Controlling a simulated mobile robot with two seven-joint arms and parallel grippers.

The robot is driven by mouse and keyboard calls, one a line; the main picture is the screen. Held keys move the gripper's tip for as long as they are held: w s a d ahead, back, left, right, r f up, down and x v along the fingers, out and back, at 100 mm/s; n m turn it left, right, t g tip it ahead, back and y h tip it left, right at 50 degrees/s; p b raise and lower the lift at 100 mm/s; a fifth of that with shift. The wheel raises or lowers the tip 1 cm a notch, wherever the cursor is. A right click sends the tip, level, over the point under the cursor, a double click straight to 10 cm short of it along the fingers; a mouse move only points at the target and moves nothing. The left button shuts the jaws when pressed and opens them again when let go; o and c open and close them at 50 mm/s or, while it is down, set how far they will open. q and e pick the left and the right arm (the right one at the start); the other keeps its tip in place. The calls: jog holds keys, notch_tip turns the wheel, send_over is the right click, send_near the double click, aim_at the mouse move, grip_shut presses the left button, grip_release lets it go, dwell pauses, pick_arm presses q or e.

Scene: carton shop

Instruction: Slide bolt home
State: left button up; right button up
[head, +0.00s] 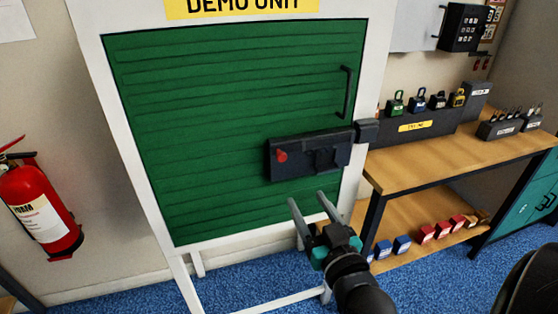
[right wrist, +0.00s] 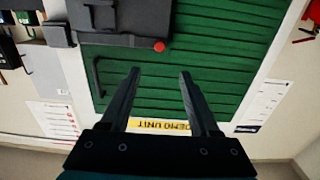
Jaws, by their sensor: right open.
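A dark bolt unit (head: 338,155) is mounted on the green slatted door (head: 210,90) of the demo unit, near its right edge. Its round red knob (head: 281,155) is at the left end of the unit. A dark keeper block (head: 367,131) sits on the white frame just right of it. I cannot tell whether the bolt reaches into the keeper. My right gripper (head: 306,197) is open and empty, below the bolt unit. In the right wrist view, the red knob (right wrist: 159,46) shows beyond and between the open fingertips (right wrist: 159,74). My left gripper is not in view.
A black door handle (head: 346,92) is above the bolt unit. A wooden bench (head: 420,170) with several padlocks on a dark holder stands to the right; several coloured padlocks lie on its lower shelf. A red fire extinguisher (head: 38,205) hangs at the left.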

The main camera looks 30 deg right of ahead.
aim_at(283, 159)
jog(key=x, duration=1.4)
jog(key=shift+w, duration=0.3)
jog(key=shift+c, duration=0.2)
grip_shut()
jog(key=shift+d, duration=0.1)
dwell(0.8)
